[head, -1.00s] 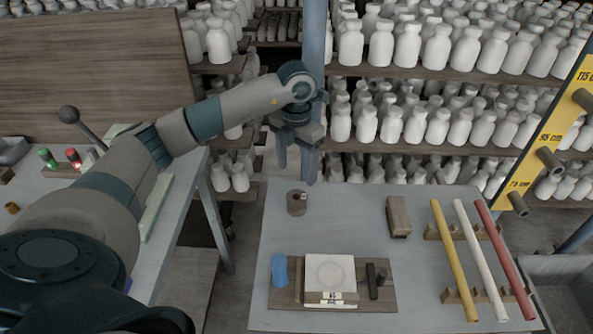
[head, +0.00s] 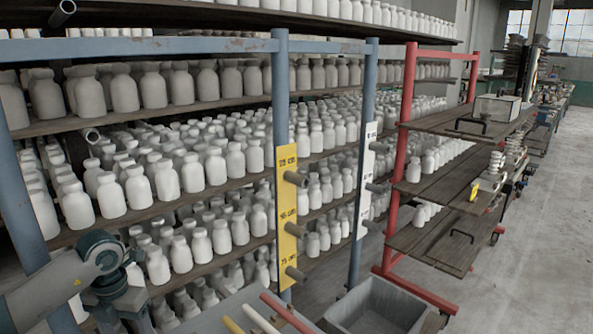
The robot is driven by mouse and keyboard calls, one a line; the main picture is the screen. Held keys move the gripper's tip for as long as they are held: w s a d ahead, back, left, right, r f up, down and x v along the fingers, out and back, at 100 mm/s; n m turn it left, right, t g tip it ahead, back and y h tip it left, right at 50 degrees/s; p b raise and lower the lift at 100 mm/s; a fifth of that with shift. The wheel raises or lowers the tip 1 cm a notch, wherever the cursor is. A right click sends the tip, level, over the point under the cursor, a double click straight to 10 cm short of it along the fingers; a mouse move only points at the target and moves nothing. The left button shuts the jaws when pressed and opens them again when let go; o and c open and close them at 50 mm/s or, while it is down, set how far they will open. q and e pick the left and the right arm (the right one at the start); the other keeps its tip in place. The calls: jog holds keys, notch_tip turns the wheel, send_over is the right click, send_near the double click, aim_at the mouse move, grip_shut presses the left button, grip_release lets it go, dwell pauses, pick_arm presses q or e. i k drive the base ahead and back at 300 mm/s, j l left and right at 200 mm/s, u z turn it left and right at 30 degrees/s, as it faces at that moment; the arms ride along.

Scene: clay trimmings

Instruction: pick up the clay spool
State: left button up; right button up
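The clay spool is not in view now. My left gripper (head: 125,312) shows at the lower left, hanging downward in front of the blue-grey shelf rack. The bottom edge of the picture cuts off its fingertips, so its opening cannot be told. No held thing is visible at it. My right gripper is not in view. Only the far edge of the work table (head: 215,312) shows at the bottom.
Several white bottles (head: 190,172) fill the shelves behind my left arm. A yellow height board (head: 287,215) with pegs stands on a blue post. A red rod (head: 287,314) and paler rods lie at the table edge. A grey bin (head: 375,308) and red rack (head: 402,130) stand right; the floor (head: 550,230) beyond is clear.

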aim_at(484, 116)
jog(key=z, duration=1.05)
jog(key=k+l, duration=0.05)
